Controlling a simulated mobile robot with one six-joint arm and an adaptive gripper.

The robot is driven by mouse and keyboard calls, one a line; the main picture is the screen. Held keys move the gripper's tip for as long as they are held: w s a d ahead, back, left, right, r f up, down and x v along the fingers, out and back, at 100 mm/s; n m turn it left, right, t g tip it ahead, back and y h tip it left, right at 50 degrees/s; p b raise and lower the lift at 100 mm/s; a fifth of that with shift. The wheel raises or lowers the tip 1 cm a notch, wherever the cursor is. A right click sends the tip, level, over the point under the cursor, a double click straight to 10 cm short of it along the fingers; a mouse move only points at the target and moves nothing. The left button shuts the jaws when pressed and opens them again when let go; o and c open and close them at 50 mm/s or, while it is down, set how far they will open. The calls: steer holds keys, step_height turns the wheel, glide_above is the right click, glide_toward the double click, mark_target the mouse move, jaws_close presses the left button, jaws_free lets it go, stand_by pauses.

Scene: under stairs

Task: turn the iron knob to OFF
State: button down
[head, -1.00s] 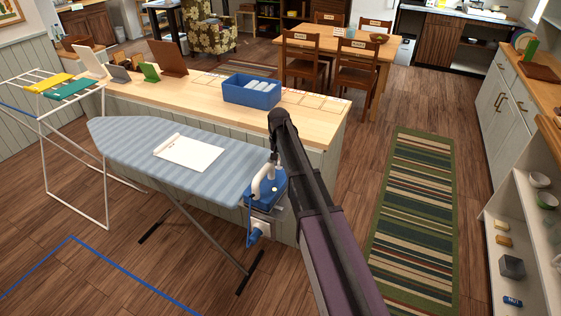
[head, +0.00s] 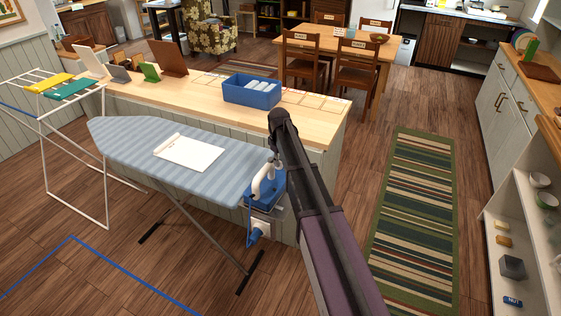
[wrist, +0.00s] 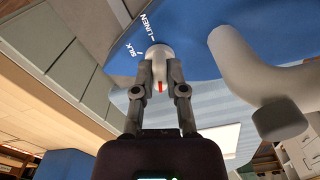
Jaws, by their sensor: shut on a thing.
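The blue iron (head: 264,198) with a white handle stands at the right end of the striped ironing board (head: 130,150). In the wrist view its blue face (wrist: 195,60) bears the white words SILK and LINEN beside a round white knob (wrist: 159,52). My gripper (wrist: 159,74) has its two fingers shut on the knob from either side. A red mark on the knob shows between the fingers. The white handle (wrist: 255,75) is close to the right of my fingers. An OFF mark is not visible. In the head view my arm hides the knob.
A white paper (head: 188,152) lies on the board. Behind it a counter holds a blue bin (head: 251,91) and several upright boards. A drying rack (head: 60,110) stands left. The floor around the striped rug (head: 415,215) is clear.

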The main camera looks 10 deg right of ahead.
steer(key=shift+n, duration=1.6)
steer(key=c, duration=0.7)
jaws_free()
steer(key=shift+r, duration=0.1)
